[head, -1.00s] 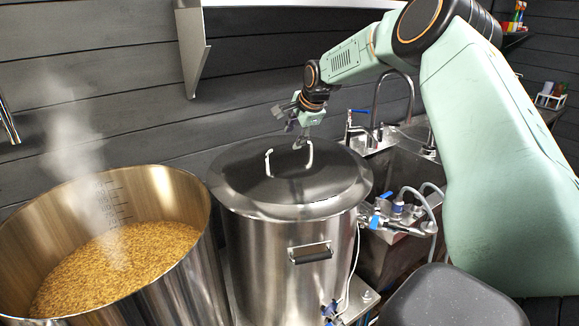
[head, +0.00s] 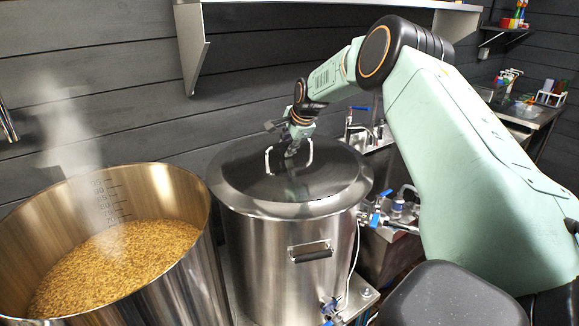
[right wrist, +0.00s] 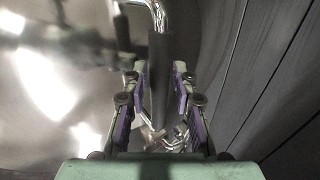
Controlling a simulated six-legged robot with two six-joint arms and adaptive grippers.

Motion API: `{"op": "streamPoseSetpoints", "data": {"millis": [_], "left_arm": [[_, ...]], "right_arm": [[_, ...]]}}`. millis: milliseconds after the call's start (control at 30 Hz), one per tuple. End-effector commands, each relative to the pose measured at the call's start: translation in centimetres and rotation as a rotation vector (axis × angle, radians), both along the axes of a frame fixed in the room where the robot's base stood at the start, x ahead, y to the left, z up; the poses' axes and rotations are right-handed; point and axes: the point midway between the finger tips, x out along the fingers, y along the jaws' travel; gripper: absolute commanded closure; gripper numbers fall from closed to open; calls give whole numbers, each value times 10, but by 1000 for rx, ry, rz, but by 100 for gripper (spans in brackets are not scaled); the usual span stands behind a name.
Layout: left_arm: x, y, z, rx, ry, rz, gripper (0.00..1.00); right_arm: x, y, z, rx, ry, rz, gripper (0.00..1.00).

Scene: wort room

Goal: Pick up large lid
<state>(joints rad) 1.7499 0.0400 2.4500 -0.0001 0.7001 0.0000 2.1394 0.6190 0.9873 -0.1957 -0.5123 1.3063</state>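The large lid (head: 240,178) is round, shiny steel and lies on the tall steel pot (head: 265,255) in the middle of the head view. Its raised handle (head: 309,156) has chrome ends and a dark grip. My right gripper (head: 291,152) is at the handle from behind, pointing down. In the right wrist view the dark handle grip (right wrist: 160,75) runs between the two purple-padded fingers of that gripper (right wrist: 160,85). The fingers look open, with small gaps on both sides of the grip. My left gripper is not in view.
An open steel kettle (head: 185,270) with steaming grain mash (head: 110,262) stands left, close to the pot. A steel sink (head: 385,245) with taps and blue-handled valves (head: 376,219) is right of the pot. A dark plank wall is behind; a shelf (head: 340,4) hangs above.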

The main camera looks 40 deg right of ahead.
Motion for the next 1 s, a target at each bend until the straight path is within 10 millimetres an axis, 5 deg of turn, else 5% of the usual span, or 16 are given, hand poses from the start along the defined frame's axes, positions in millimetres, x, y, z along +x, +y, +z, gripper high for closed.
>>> {"op": "streamPoseSetpoints", "data": {"millis": [300, 800, 1000], "left_arm": [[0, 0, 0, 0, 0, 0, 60], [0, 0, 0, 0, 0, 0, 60], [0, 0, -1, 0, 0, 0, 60]], "right_arm": [[0, 0, 1, 0, -2, -1, 100], [3, -1, 8, -5, -12, -1, 100], [3, -1, 31, -4, -16, -1, 100]]}}
